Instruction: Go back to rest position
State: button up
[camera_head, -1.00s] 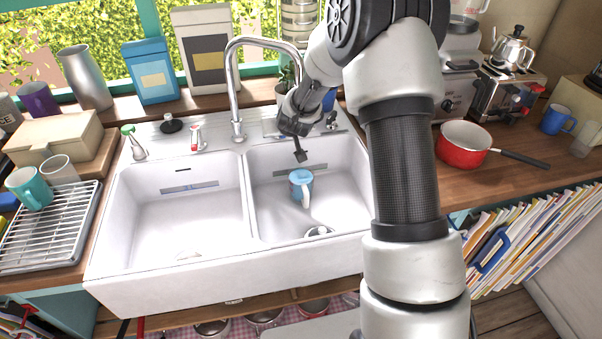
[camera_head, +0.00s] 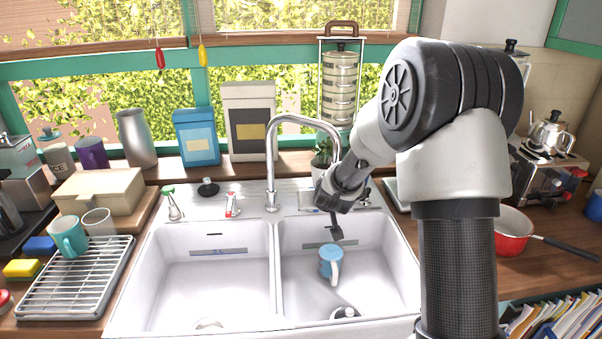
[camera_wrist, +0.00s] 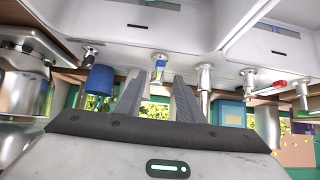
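My gripper (camera_head: 336,232) hangs over the right basin of the white double sink (camera_head: 160,310), above and apart from a blue mug (camera_head: 331,260) in that basin. In the wrist view, my gripper (camera_wrist: 157,82) shows two dark fingers standing apart with nothing between them, so it is open and empty. My arm is bent, with its elbow high on the right side of the head view.
The curved faucet (camera_head: 271,160) stands close to my arm's left. A teal mug (camera_head: 68,236) stands on the wire rack (camera_head: 75,285) at left. A red pan (camera_head: 512,232) sits on the right counter. A tiered steel container (camera_head: 340,85) stands behind.

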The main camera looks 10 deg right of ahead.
jog(key=s+a+r+n+g+y, duration=0.1)
jog(key=s+a+r, duration=0.1)
jog(key=s+r, duration=1.15)
jog(key=s+d+r+g, duration=0.1)
jog(key=s+r, duration=0.1)
jog(key=s, duration=1)
jog(key=s+d+r+m+g+h, duration=0.1)
jog(key=s+d+r+g, duration=0.1)
jog(key=s, duration=1.1)
jog(key=shift+s+d, duration=0.15)
jog(key=shift+d, duration=0.15)
